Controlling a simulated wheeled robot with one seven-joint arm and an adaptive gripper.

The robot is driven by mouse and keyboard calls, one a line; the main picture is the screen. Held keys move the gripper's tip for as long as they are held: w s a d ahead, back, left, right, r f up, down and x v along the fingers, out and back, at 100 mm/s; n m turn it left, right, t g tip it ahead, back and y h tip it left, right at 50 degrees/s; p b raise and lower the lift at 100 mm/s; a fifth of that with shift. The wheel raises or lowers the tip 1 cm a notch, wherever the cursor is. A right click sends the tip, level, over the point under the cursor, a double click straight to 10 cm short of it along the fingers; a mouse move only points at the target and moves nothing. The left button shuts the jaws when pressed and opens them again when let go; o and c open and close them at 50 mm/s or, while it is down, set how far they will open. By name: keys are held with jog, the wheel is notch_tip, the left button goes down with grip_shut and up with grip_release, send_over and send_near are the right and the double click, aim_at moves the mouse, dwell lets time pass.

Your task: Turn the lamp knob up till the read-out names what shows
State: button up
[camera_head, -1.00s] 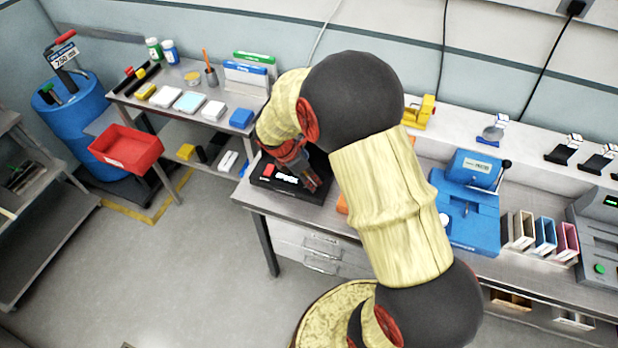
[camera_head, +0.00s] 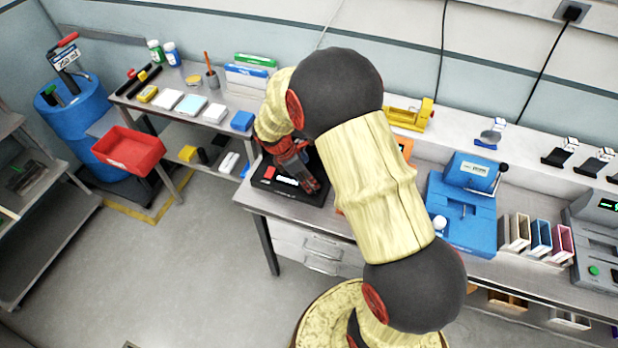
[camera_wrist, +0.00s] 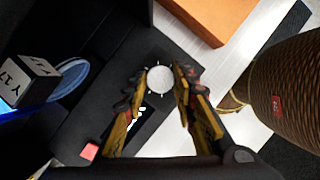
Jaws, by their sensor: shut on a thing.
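The black lamp box (camera_head: 262,185) sits on the metal bench, partly behind my arm. In the wrist view its dark top (camera_wrist: 75,125) carries a pale round knob (camera_wrist: 159,79) with small marks around it. My gripper (camera_wrist: 161,88) has its fingers on both sides of the knob and is shut on it; it also shows over the box in the head view (camera_head: 316,188). A white read-out (camera_wrist: 135,116) is mostly hidden by a finger; I cannot read it. A red button (camera_wrist: 89,152) is near the box's edge. A white cube with black letters (camera_wrist: 30,80) stands beside a blue-rimmed ring (camera_wrist: 72,85).
An orange block (camera_wrist: 215,18) lies close to the box. A blue press-like device (camera_head: 465,208) and several coloured slots stand to the right. A red bin (camera_head: 128,150) is at left.

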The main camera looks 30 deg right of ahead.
jog(key=o, duration=1.1)
jog(key=v, duration=1.2)
jog(key=shift+d+m, duration=0.1)
jog(key=shift+m, duration=0.2)
